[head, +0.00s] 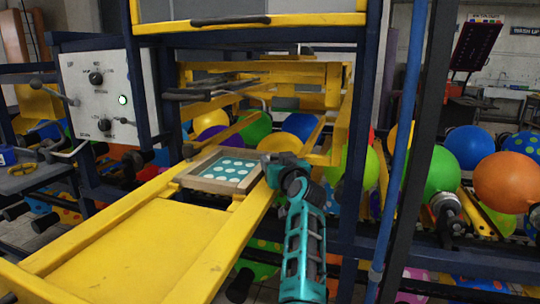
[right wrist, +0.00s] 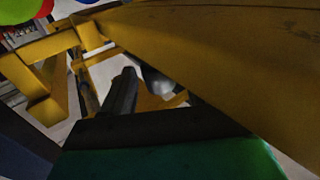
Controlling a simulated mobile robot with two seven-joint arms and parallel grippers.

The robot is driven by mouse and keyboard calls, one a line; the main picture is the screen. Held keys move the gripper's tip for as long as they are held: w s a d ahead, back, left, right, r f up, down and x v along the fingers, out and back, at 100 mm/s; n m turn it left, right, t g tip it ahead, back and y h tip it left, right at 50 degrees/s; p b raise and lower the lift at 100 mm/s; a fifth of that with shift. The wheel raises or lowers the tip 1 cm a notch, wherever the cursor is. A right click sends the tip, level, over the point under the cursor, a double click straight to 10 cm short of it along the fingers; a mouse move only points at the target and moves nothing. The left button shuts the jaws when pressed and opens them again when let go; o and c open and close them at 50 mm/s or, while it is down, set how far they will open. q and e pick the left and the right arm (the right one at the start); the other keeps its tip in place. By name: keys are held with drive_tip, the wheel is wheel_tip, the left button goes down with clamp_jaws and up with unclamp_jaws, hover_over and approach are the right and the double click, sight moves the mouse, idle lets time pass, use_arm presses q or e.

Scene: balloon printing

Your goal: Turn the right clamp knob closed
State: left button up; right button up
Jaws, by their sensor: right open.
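A framed screen (head: 222,168) with white dots on teal lies across the yellow rails of the printing machine. My teal right arm rises from the lower middle, and my right gripper (head: 278,166) is at the right end of this frame, over the right yellow rail. The gripper is open, and I see nothing held in it. The right clamp knob cannot be made out in the head view; the gripper covers that end of the frame. The right wrist view shows a large yellow beam (right wrist: 230,60) very close, with no clear knob. My left gripper is not in view.
A white control panel (head: 105,95) with black knobs stands at the left. A yellow bed (head: 140,245) lies in front of the screen. A blue post (head: 400,130) stands right of my arm. Orange (head: 506,182) and blue (head: 469,152) balloons are at the right.

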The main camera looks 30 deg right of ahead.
drive_tip(key=shift+w+d, duration=0.15)
drive_tip(key=shift+w, duration=0.35)
drive_tip(key=c, duration=0.9)
